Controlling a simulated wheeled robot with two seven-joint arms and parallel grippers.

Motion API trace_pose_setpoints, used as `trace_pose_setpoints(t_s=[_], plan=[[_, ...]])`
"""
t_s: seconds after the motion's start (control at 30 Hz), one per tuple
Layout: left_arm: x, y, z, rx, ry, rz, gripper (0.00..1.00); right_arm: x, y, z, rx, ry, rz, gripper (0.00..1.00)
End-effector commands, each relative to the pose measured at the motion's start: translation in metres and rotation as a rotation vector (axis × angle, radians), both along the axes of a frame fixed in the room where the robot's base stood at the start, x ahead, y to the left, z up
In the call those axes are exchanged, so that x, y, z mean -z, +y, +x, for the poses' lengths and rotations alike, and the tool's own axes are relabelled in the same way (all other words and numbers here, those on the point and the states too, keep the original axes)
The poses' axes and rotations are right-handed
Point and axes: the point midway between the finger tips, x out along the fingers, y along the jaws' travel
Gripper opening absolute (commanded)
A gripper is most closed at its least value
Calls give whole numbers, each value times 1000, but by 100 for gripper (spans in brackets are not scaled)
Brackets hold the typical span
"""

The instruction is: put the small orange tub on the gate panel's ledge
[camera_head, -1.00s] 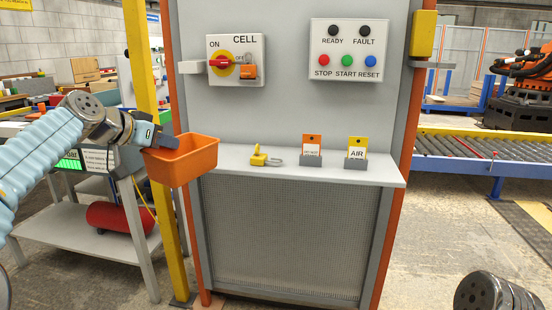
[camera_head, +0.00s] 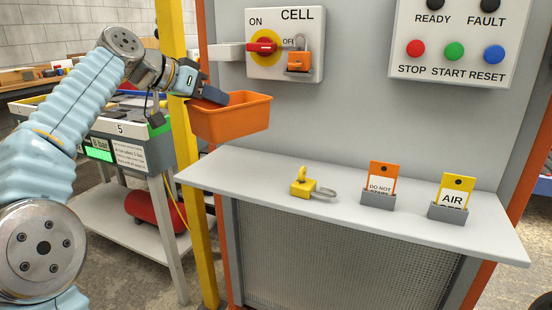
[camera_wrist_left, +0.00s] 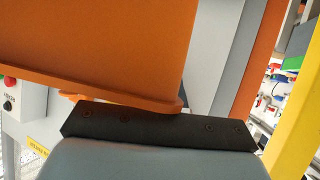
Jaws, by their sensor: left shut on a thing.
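The small orange tub (camera_head: 232,118) is held in the air by my left gripper (camera_head: 208,94), which is shut on its left rim. The tub looks roughly level and hangs above the left end of the gate panel's grey ledge (camera_head: 240,167), apart from it. In the left wrist view the tub (camera_wrist_left: 110,45) fills the upper part, with one dark finger (camera_wrist_left: 150,128) against it. The tub's inside is mostly hidden. My right gripper does not show.
On the ledge lie a yellow padlock (camera_head: 304,186), an orange tag in a holder (camera_head: 380,185) and a yellow AIR tag in a holder (camera_head: 452,198). A switch box with an orange padlock (camera_head: 284,45) is above. A yellow post (camera_head: 198,200) stands left. The ledge's left end is bare.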

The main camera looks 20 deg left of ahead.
Motion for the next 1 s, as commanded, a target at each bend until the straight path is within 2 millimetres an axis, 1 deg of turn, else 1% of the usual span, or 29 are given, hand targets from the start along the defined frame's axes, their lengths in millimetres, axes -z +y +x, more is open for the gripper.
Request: trace_pose_setpoints(t_s=[0.07, 0.23, 0.3, 0.43, 0.5, 0.63, 0.73, 1.0], plan=[[9, 0, 0, -1, 4, 0, 0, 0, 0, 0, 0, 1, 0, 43], [40, 0, -1, -1, 4, -1, 0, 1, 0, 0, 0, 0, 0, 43], [50, 0, 0, -1, 3, -1, 0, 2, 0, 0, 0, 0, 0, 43], [63, 0, 0, -1, 2, -1, 0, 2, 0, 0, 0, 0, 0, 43], [76, 0, 0, -2, 4, -1, 0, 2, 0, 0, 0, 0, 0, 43], [94, 0, 0, -1, 3, -1, 0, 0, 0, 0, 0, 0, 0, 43], [99, 0, 0, -2, 0, 0, 0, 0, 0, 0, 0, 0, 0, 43], [101, 0, 0, -1, 0, 0, 0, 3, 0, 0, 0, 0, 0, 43]])
